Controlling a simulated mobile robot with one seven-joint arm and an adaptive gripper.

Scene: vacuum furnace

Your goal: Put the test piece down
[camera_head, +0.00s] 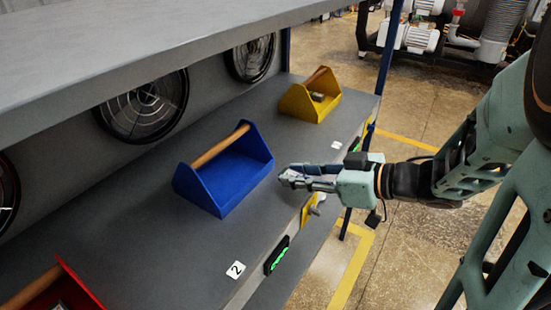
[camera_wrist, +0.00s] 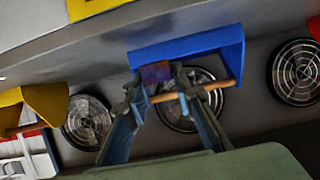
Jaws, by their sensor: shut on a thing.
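My gripper (camera_head: 290,179) is at the front edge side of the grey shelf, just right of the blue carrier. In the wrist view my gripper (camera_wrist: 158,84) is shut on a small block with dull purple and reddish faces, the test piece (camera_wrist: 156,72). Its fingers cover part of it. The blue carrier (camera_head: 231,172) has a wooden bar handle and looks empty inside. It stands beyond the fingertips, and it also shows in the wrist view (camera_wrist: 208,45). From the head, the test piece is hard to make out between the fingertips.
A yellow carrier (camera_head: 299,101) with something inside stands farther back on the shelf (camera_head: 130,225). A red carrier (camera_head: 64,281) is at the lower left. Round fans (camera_head: 145,105) line the back wall. An upper shelf (camera_head: 120,45) overhangs. Bare shelf surrounds the blue carrier.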

